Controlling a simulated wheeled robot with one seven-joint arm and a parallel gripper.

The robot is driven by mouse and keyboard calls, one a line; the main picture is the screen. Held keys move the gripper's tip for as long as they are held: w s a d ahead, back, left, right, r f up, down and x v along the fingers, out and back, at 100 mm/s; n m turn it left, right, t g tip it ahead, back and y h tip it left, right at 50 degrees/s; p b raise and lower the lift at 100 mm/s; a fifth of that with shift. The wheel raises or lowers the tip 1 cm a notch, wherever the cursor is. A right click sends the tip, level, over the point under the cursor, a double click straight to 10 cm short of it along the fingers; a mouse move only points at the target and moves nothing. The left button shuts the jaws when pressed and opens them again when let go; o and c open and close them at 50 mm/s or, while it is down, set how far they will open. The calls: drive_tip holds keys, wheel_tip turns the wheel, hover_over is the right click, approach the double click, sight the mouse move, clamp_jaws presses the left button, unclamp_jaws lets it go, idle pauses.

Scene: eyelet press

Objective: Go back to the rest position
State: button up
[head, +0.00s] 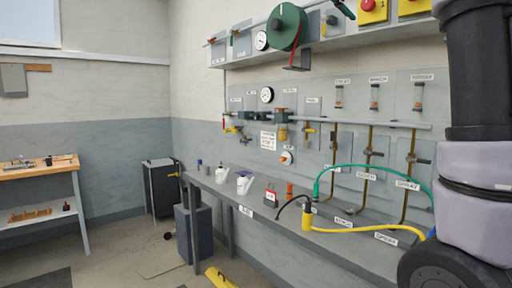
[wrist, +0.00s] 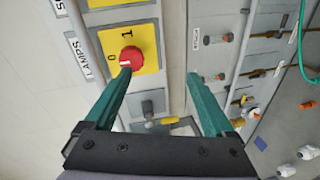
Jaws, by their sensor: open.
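My gripper (wrist: 158,74) is open and shows in the wrist view, two green fingers apart with nothing between them. The tip of its left finger overlaps the lower edge of a red rotary knob (wrist: 131,57) on a yellow plate (wrist: 148,50) marked 0 and 1. I cannot tell whether the finger touches the knob. A sign reading LAMPS (wrist: 80,58) is beside the plate.
A grey bench (head: 335,243) runs along the wall with white cans (head: 245,182), a red padlock (head: 270,195) and hoses (head: 350,229). Pipes and gauges line the panel above. A wooden table (head: 40,171) stands at left. Open floor lies between; a yellow object (head: 220,278) lies on it.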

drive_tip(key=s+d+f+m+g+y, duration=0.15)
drive_tip(key=s+f+y, duration=0.35)
drive_tip(key=f, duration=0.6)
drive_tip(key=s+a+f+m+y, duration=0.3)
drive_tip(key=s+f, duration=0.4)
drive_tip(key=f, duration=0.3)
drive_tip(key=s+a+f+m+g+y, duration=0.1)
drive_tip(key=s+a+f+m+y, duration=0.1)
drive_tip(key=s+f, duration=0.6)
drive_tip(key=s+a+f+m+y, duration=0.3)
drive_tip(key=s+a+f, duration=0.3)
drive_tip(key=f, duration=0.5)
drive_tip(key=shift+s+f+m+g+y, duration=0.4)
drive_tip(key=shift+s+y, duration=0.1)
drive_tip(key=shift+s, duration=0.7)
drive_tip(key=shift+a, duration=0.1)
